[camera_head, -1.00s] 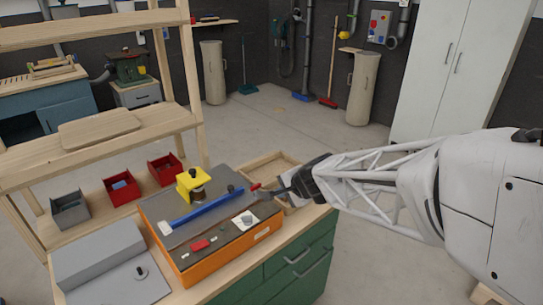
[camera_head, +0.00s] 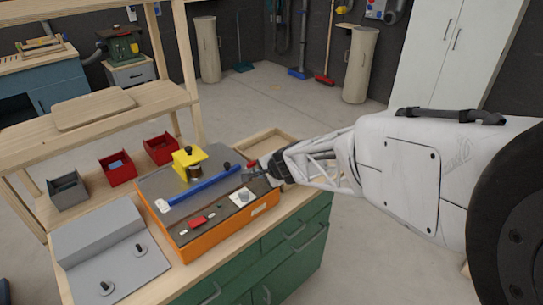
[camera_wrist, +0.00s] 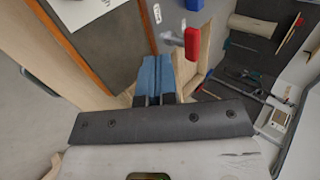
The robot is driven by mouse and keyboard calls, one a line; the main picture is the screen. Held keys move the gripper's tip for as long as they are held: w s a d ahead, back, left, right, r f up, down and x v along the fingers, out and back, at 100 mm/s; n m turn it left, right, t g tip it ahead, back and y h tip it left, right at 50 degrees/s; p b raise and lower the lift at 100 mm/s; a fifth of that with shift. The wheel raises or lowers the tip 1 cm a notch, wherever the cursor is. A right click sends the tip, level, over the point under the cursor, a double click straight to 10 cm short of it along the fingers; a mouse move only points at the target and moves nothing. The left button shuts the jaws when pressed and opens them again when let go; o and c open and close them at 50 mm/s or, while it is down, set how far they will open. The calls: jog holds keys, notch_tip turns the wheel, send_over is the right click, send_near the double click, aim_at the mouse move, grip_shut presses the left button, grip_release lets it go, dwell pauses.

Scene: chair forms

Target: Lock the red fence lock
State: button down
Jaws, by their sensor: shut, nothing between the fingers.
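The red fence lock (camera_wrist: 192,45) is a red handle on a metal stem in the wrist view, at the right edge of the dark machine top. It also shows as a small red spot in the head view (camera_head: 252,163), partly hidden by my gripper. The blue fence (camera_head: 205,186) lies across the dark top of the orange machine (camera_head: 230,224). My gripper (camera_head: 250,173) is at the fence's right end, close to the lock. In the wrist view my fingers (camera_wrist: 155,68) are together and empty, to the left of and below the red handle. Contact cannot be told.
A yellow block (camera_head: 187,160) stands at the fence's far side. A white plate with a knob (camera_head: 242,196) and a red switch (camera_head: 197,222) are on the machine's front. Red bins (camera_head: 118,170) and a grey sloped block (camera_head: 105,225) are to the left. A wooden tray (camera_head: 262,140) lies behind.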

aim_at(252, 166)
jog(key=shift+w+a+r, duration=0.15)
jog(key=shift+w+a, duration=1.2)
jog(key=shift+s+a+m+t+h, duration=0.1)
jog(key=shift+a+m+t+h, duration=0.1)
jog(key=shift+m+t+h, duration=0.45)
jog(key=shift+s+a, duration=0.1)
jog(key=shift+a, duration=0.5)
jog(key=shift+d, duration=0.1)
jog(key=shift+w+d, duration=0.45)
jog(key=shift+d, duration=0.3)
